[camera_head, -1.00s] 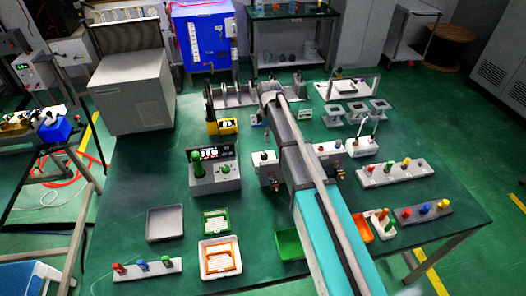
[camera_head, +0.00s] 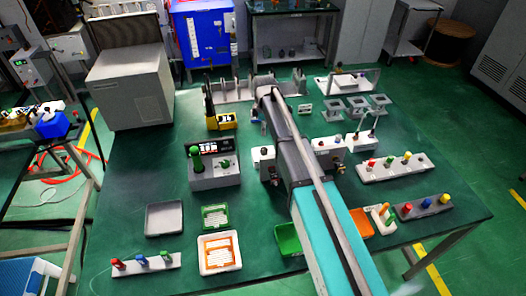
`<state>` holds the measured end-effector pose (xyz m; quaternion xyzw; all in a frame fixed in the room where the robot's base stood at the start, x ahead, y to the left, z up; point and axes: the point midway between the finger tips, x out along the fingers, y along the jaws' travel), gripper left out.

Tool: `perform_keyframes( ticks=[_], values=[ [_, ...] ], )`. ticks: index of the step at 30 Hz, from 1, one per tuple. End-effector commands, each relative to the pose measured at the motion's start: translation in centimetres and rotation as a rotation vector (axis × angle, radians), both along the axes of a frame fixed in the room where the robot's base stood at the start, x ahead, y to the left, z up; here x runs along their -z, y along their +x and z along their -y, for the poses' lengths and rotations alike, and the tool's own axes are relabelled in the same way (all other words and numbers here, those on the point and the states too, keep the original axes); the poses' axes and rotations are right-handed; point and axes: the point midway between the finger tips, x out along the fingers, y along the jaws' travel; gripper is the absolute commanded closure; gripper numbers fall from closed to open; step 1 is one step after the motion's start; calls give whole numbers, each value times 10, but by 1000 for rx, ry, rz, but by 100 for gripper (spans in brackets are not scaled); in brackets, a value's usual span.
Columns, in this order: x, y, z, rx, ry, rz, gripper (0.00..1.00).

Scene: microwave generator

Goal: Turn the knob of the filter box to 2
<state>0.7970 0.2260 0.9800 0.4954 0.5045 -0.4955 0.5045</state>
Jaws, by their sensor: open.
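Several boxes with knobs stand on the green table, and I cannot tell from the view which is the filter box. A white box (camera_head: 264,161) with a dark knob stands close against the left of my arm. Another white box (camera_head: 329,155) with knobs stands to the right. Knob settings are too small to read. My arm reaches to the back middle of the table; its own links hide my gripper.
A yellow device (camera_head: 222,121) and grey upright stands (camera_head: 238,93) are at the back. Trays, including a grey one (camera_head: 165,218), lie at the front left.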

Motion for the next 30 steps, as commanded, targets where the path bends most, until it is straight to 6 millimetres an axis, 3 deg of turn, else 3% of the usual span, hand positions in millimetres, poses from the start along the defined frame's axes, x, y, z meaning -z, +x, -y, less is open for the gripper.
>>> perform_keyframes(
  ticks=[30],
  values=[
    [82,0,-1,-1,0,0,19]
  ],
)
